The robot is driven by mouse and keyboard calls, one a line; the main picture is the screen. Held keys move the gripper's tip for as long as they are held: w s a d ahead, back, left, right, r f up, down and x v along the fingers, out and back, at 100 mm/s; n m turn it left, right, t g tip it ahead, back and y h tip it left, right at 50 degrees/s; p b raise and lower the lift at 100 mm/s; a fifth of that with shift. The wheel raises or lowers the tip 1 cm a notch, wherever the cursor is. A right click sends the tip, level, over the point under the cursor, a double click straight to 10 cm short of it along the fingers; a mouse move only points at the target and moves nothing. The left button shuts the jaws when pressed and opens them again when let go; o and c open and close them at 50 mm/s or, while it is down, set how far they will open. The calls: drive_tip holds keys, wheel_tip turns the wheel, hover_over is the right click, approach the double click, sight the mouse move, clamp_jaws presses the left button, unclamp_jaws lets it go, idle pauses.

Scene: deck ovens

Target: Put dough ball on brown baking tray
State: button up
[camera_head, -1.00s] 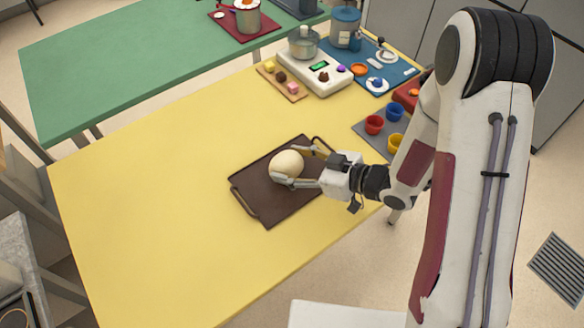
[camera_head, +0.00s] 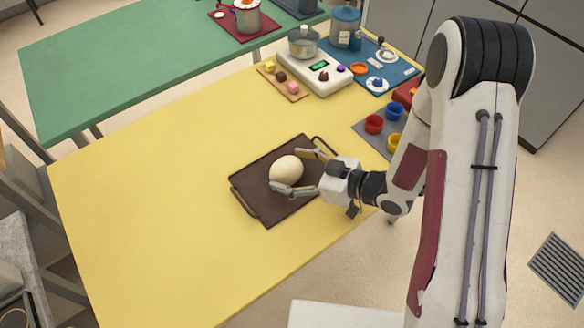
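The dough ball (camera_head: 286,170) is pale cream and smooth. It is between the two fingers of my gripper (camera_head: 292,171), which appears shut on it, one finger on its far side and one on its near side. The brown baking tray (camera_head: 268,212) is a dark flat tray with a handle at each end, lying on the yellow table. The ball is over the middle of the tray, very low. I cannot tell whether its underside touches the tray. My gripper reaches in from the right and covers part of the tray's right side.
The yellow table (camera_head: 150,210) is clear to the left of and in front of the tray. Behind stand a white scale (camera_head: 316,72) with a pot on it and a small board of colored pieces (camera_head: 282,82). A grey mat with colored cups (camera_head: 374,124) lies at right.

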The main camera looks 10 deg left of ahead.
drive_tip(key=shift+r, duration=0.15)
drive_tip(key=shift+v, duration=5.95)
drive_tip(key=shift+w+r, duration=0.1)
